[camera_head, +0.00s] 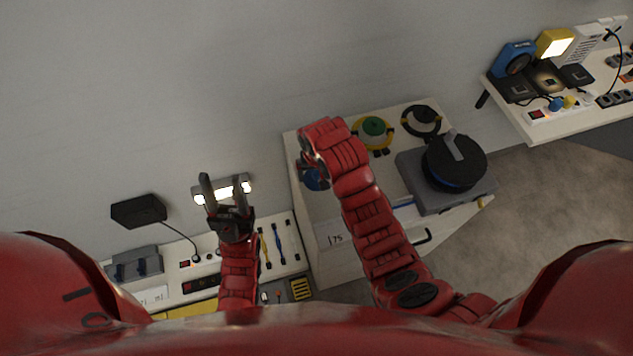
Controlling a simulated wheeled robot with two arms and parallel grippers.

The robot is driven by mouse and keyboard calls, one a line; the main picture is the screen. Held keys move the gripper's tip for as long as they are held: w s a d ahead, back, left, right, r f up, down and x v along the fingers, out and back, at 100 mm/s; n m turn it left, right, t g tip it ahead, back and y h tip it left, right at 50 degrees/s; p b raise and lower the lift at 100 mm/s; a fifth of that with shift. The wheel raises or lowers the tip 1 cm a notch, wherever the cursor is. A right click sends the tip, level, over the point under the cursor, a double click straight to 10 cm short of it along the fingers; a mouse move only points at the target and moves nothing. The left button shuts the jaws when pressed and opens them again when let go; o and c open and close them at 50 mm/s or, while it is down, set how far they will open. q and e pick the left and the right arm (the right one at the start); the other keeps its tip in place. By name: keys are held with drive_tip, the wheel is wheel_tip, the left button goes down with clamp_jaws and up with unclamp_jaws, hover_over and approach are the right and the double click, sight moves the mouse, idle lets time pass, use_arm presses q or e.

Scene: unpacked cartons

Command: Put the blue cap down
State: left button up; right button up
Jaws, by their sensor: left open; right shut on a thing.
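A yellow ring with a green cap (374,127) and a black ring (421,120) lie at the table's back. A grey device with a black disc (454,163) stands at its right. A tool bench (285,232) is at lower left. Another loaded table (560,126) is at upper right.

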drive_tip(key=shift+f+p, duration=0.25)
drive_tip(key=shift+p, duration=0.2)
wheel_tip(320, 180, down, 2)
drive_tip(key=shift+p, duration=0.6)
drive_tip(key=shift+f, duration=0.45)
